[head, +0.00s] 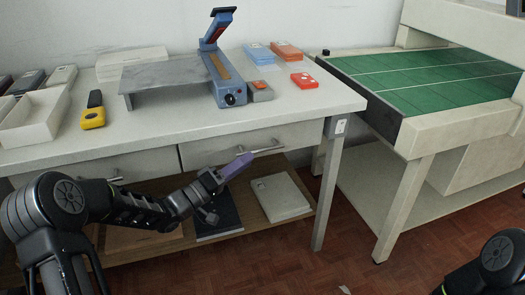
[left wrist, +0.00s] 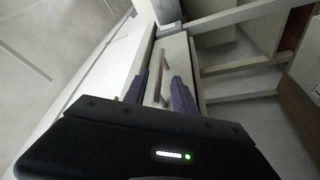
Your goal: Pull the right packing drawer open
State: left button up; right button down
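The right packing drawer (head: 205,155) is a pale front under the right half of the worktable and looks shut. Its metal bar handle (head: 270,149) shows at the drawer's right part. My left gripper (head: 242,160), with purple fingers, is in front of the drawer by the handle's left end. In the left wrist view its fingers (left wrist: 161,92) stand apart, with the handle (left wrist: 161,72) showing between and beyond them. I cannot tell whether they touch it. The left drawer handle (head: 116,180) is partly behind my left arm. My right gripper is out of view.
The worktable (head: 330,98) carries a blue press (head: 228,85), small colored boxes (head: 304,80) and a yellow tool (head: 93,115). A lower shelf holds a white box (head: 280,196) and a dark flat item (head: 218,215). A green-topped table (head: 440,78) stands to the right; floor is clear between.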

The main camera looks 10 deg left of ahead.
aim_at(263, 150)
pick_arm(q)
jog(key=b+x, duration=0.1)
jog(key=x, duration=0.6)
jog(key=shift+c, duration=0.3)
grip_shut()
dwell(1.0)
